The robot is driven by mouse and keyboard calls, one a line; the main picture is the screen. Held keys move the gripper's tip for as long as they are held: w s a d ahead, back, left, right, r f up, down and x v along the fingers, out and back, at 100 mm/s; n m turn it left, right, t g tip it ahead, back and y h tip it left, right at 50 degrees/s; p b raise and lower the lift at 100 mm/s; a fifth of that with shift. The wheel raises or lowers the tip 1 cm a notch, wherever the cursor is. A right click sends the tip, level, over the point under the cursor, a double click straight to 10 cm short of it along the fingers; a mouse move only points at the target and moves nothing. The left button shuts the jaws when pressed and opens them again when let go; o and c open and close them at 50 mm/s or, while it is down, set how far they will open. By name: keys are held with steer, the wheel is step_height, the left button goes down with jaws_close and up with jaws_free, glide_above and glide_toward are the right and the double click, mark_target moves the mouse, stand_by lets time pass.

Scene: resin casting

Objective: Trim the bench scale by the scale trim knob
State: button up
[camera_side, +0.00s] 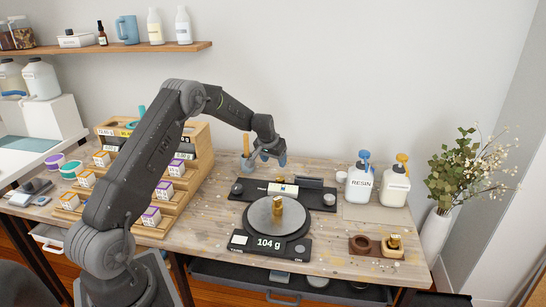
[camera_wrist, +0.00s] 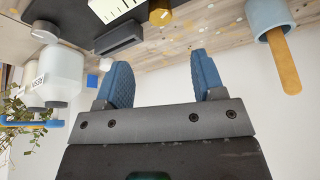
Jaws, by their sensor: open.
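The bench scale (camera_side: 243,240) is black, with a round grey pan (camera_side: 262,218) and a display reading 104 g. A brass weight (camera_side: 277,208) stands upright on the pan. Behind it lies a black panel (camera_side: 262,196) with a pale marked gauge (camera_side: 283,189) and a small round knob at each end, left (camera_side: 237,188) and right (camera_side: 329,199). I cannot tell which knob is the trim knob. A grey knob shows in the wrist view (camera_wrist: 44,31), near the pale gauge strip (camera_wrist: 117,6). My gripper (camera_side: 270,158) is open and empty above and behind the panel; its blue fingers (camera_wrist: 160,68) are apart.
White bottles with blue (camera_side: 361,185) and yellow (camera_side: 396,187) pumps stand right of the panel. A cup with a wooden stick (camera_wrist: 270,15) is close to my gripper. A wooden tray (camera_side: 364,246) lies front right; a stepped wooden rack (camera_side: 200,150) stands left.

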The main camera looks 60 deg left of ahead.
mark_target(280, 178)
steer(key=shift+v, duration=0.8)
steer(key=w+f+n, duration=0.1)
steer(key=f+n, duration=0.1)
steer(key=f, duration=0.2)
steer(key=w+a+f+n+g+y, duration=0.1)
steer(key=w+f+n, duration=0.1)
steer(key=f, duration=0.2)
steer(key=w+a+f+n, duration=0.1)
steer(key=w+f+n, duration=0.1)
steer(key=f, duration=0.2)
steer(key=shift+a+f+g+y, duration=0.15)
steer(key=shift+f+g+y, duration=0.15)
steer(key=shift+f+g, duration=0.1)
steer(key=shift+r, duration=0.1)
steer(key=c, duration=0.9)
steer(key=shift+c, duration=0.2)
steer(key=shift+m, duration=0.3)
